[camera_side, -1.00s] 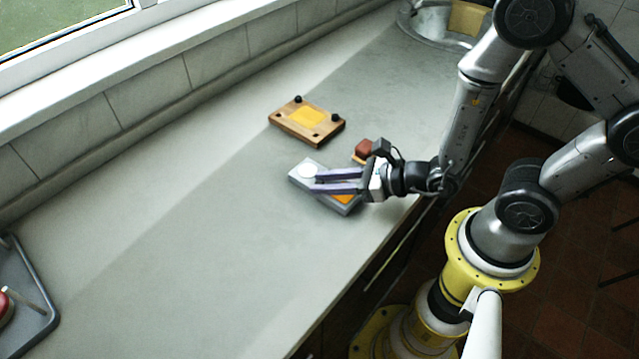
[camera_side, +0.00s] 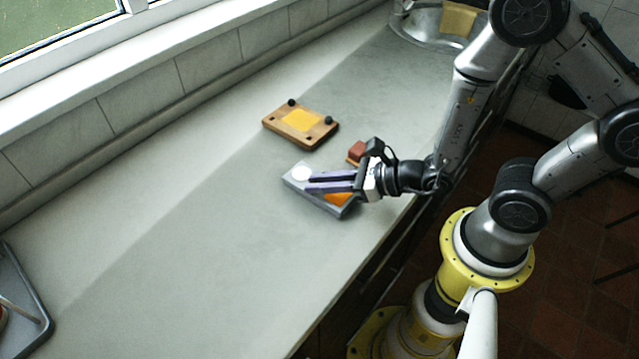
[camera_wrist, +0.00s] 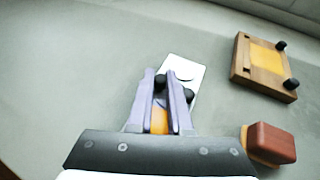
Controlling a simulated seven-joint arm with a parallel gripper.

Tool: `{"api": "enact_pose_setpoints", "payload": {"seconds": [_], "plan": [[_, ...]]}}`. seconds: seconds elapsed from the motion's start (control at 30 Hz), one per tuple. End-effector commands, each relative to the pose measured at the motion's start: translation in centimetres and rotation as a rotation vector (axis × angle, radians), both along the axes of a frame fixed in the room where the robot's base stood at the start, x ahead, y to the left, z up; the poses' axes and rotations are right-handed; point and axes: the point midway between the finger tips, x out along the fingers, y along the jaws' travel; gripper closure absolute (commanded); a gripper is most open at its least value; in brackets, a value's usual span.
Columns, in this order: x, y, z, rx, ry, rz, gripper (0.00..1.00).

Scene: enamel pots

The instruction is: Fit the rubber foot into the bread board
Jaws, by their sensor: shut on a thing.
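The wooden bread board (camera_side: 279,125) lies flat, with a yellow patch in its middle. It also shows in the wrist view (camera_wrist: 243,60). Two black rubber feet stand up at its corners; the opposite corners show dark holes. My gripper (camera_side: 308,182) is low over a grey tray (camera_side: 323,206). In the wrist view my fingers are shut on a black rubber foot (camera_wrist: 160,83). A second black foot (camera_wrist: 188,96) shows by the right finger. The fingers hide part of the tray; I cannot tell whether the held foot still touches it.
A red block with a wooden base (camera_side: 356,149) stands close to my wrist. A dark tray (camera_side: 22,290) is at the far left. The counter between board and left tray is clear.

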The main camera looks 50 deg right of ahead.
Motion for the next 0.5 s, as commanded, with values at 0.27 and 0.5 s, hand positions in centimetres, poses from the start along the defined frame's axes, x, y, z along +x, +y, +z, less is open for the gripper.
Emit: {"api": "enact_pose_setpoints", "payload": {"seconds": [0.27,0.5], "plan": [[0.1,0.0,3.3,0.001,-0.006,-0.001,1.0],[0.0,0.0,7.0,-0.001,-0.006,0.0,1.0]]}}
